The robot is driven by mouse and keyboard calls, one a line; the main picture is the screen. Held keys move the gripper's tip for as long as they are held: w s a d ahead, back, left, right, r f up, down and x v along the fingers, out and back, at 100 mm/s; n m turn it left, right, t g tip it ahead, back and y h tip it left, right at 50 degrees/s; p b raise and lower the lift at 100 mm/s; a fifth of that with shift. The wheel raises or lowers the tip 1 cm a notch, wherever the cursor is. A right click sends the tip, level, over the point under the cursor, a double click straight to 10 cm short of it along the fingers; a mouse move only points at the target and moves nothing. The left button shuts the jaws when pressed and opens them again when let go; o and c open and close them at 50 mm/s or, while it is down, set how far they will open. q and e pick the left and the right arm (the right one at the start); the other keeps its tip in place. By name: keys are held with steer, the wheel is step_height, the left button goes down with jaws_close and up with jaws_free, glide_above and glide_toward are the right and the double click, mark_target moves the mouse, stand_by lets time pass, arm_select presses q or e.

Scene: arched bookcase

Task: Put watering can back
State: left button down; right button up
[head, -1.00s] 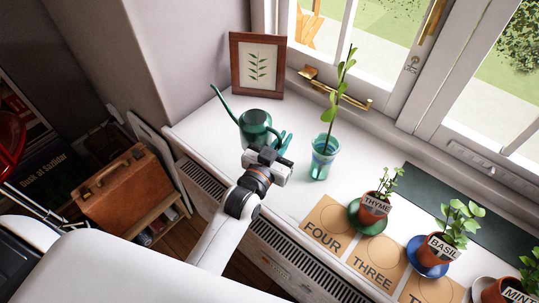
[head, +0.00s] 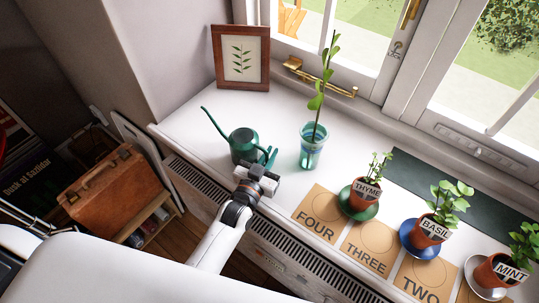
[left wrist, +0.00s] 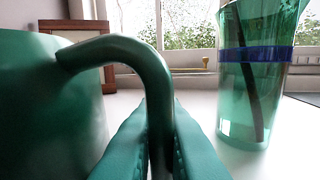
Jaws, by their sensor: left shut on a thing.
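The green watering can (head: 243,145) stands upright on the white windowsill, its long spout pointing to the back left in the head view. My left gripper (head: 268,158) is at the can's right side. In the left wrist view its teal fingers (left wrist: 160,145) are shut on the can's curved handle (left wrist: 150,62), and the can's body (left wrist: 45,105) fills the left side. The can's base is hidden in the wrist view. My right gripper is not in view.
A glass with a plant cutting (head: 312,148) stands close to the right of the gripper. A framed leaf picture (head: 241,58) stands behind the can. Potted thyme (head: 364,193), basil (head: 430,232) and mint (head: 498,270) line the right, by numbered cards (head: 318,214). The sill's left end is clear.

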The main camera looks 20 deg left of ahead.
arm_select(q)
steer(key=shift+f, duration=0.15)
steer(key=c, duration=1.5)
jaws_free()
steer(key=shift+r, duration=0.25)
steer(key=s, duration=0.4)
steer(key=s+a, duration=0.1)
steer(key=s, duration=0.7)
steer(key=shift+a+f, duration=0.1)
steer(key=shift+a, duration=0.3)
